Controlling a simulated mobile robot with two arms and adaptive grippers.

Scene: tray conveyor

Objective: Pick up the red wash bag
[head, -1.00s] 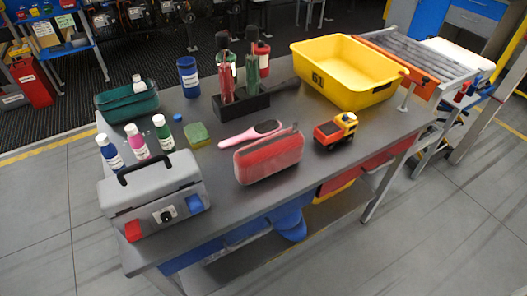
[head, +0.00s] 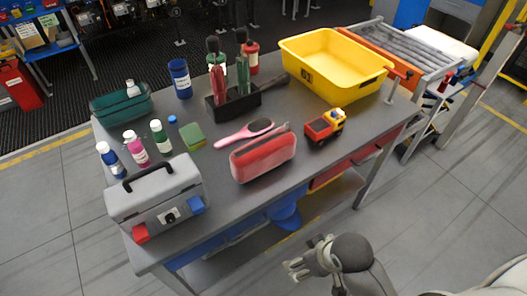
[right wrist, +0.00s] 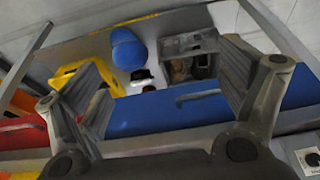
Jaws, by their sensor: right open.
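The red wash bag (head: 263,158) lies on the grey table near its front edge, in the middle of the head view. A pink hairbrush (head: 243,135) lies just behind it. My right gripper (head: 301,258) is in front of the table, low in the head view, apart from the bag and empty. In the right wrist view its two fingers (right wrist: 168,72) are spread wide, with blue and red drawer fronts and items below the tabletop behind them. I cannot make out the bag in that view. My left gripper is not in view.
A toy truck (head: 325,126) sits right of the bag, and a grey toolbox (head: 155,192) to its left. A black holder (head: 232,104) with bottles and a yellow tub (head: 335,68) stand behind. Bare tabletop shows between toolbox and bag.

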